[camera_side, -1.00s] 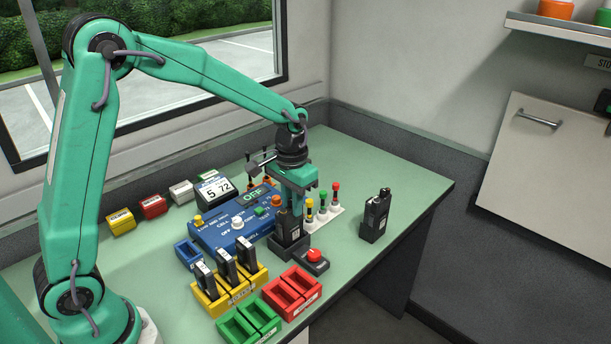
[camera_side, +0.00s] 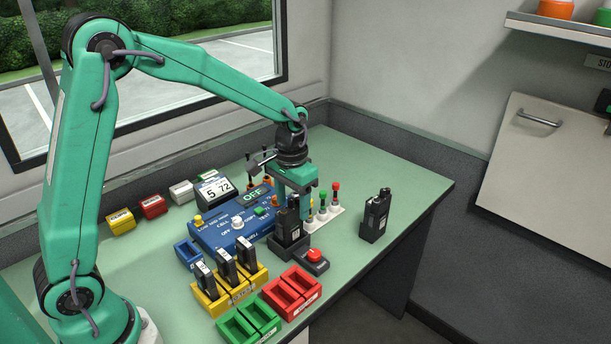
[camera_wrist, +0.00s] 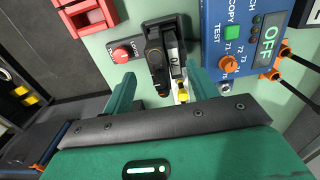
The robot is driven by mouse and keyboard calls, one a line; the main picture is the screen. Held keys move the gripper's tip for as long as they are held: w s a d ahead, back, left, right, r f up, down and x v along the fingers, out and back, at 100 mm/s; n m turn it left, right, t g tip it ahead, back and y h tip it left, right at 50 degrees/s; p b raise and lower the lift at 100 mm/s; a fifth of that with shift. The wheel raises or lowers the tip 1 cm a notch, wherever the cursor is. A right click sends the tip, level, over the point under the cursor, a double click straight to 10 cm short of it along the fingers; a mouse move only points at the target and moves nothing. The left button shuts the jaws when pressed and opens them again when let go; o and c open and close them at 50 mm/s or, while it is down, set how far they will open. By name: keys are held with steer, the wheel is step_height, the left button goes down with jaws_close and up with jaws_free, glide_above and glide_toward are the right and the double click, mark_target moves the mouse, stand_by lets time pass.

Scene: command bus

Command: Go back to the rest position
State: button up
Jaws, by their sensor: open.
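My gripper (camera_side: 297,200) is over the blue panel's front right corner. Its jaws are open around the top of a black handheld radio (camera_side: 290,222), which stands upright in a dark cradle (camera_side: 290,248). In the wrist view, my two green fingers (camera_wrist: 160,92) are spread, with the radio (camera_wrist: 156,62) between and beyond them. I cannot tell whether a finger still touches it. The arm reaches out from the left, bent over the table.
The blue panel (camera_side: 215,240) reads OFF. A second black radio (camera_side: 375,215) stands alone at right. Yellow (camera_side: 262,275), red (camera_side: 291,308) and green (camera_side: 268,331) trays and a red button (camera_side: 314,255) are in front. Small coloured-top pegs (camera_side: 335,198) stand close behind the gripper.

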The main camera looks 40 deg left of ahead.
steer(key=shift+r, duration=3.4)
steer(key=shift+s+a+r, duration=0.1)
steer(key=shift+s+r, duration=0.35)
steer(key=s+a+r+t, duration=0.1)
steer(key=s+r+t, duration=0.1)
steer(key=s, duration=0.8)
steer(key=s+a+r+t, duration=0.1)
steer(key=s+r+t, duration=0.2)
steer(key=s, duration=0.7)
steer(key=shift+r+t, duration=0.15)
steer(key=shift+t, duration=0.15)
steer(key=shift+s, duration=0.1)
